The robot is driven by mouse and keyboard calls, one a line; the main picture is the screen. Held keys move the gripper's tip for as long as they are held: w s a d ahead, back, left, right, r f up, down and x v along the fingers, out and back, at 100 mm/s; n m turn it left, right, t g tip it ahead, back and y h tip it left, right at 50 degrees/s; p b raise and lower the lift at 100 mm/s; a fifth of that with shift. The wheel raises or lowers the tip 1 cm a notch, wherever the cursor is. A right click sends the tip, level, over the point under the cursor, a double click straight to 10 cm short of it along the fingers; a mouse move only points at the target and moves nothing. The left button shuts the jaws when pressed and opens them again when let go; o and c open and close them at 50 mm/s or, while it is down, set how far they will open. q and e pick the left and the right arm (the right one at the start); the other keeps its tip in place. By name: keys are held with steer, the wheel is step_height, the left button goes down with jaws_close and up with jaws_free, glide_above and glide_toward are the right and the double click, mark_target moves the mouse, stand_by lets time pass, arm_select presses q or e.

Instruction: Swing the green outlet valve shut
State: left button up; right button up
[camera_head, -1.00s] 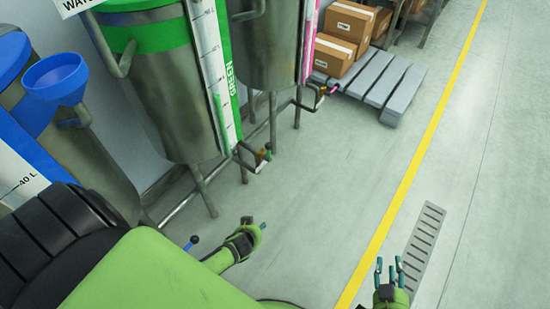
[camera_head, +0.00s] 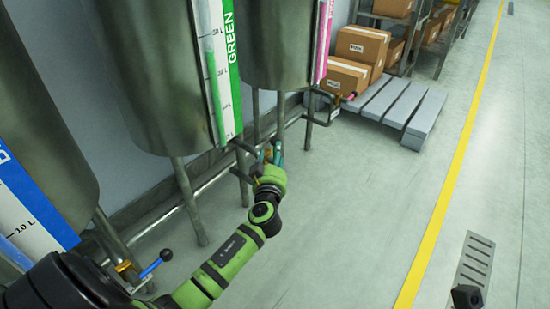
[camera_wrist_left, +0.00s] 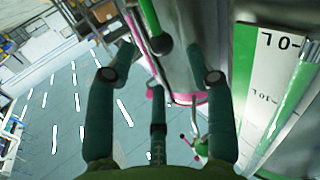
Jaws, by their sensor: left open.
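The green drum (camera_head: 150,75) has a white scale strip marked GREEN. Its outlet is low at the front right, and my left gripper (camera_head: 271,152) is there, covering most of the valve in the head view. In the left wrist view a green lever with a dark round knob (camera_wrist_left: 160,44) hangs between the tips of my open left fingers (camera_wrist_left: 163,60). It looks like the green valve handle; whether any finger touches it I cannot tell. The fingers are spread. My right gripper's fingers are not visible.
The blue valve lever (camera_head: 157,264) is beside my left arm. The pink drum (camera_head: 275,45) and its outlet (camera_head: 336,105) stand just beyond the green one. A grey pallet (camera_head: 405,100) with boxes is further back.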

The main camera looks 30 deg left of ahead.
mark_target(275, 140)
arm_select(q)
steer(key=shift+w+a+r, duration=0.1)
steer(key=shift+a+r, duration=0.05)
steer(key=shift+w+a+r, duration=0.1)
steer(key=shift+w+a, duration=0.05)
steer(key=shift+w, duration=0.15)
steer(key=b+x, duration=0.1)
steer(key=x, duration=0.5)
steer(key=shift+b, duration=0.3)
jaws_close()
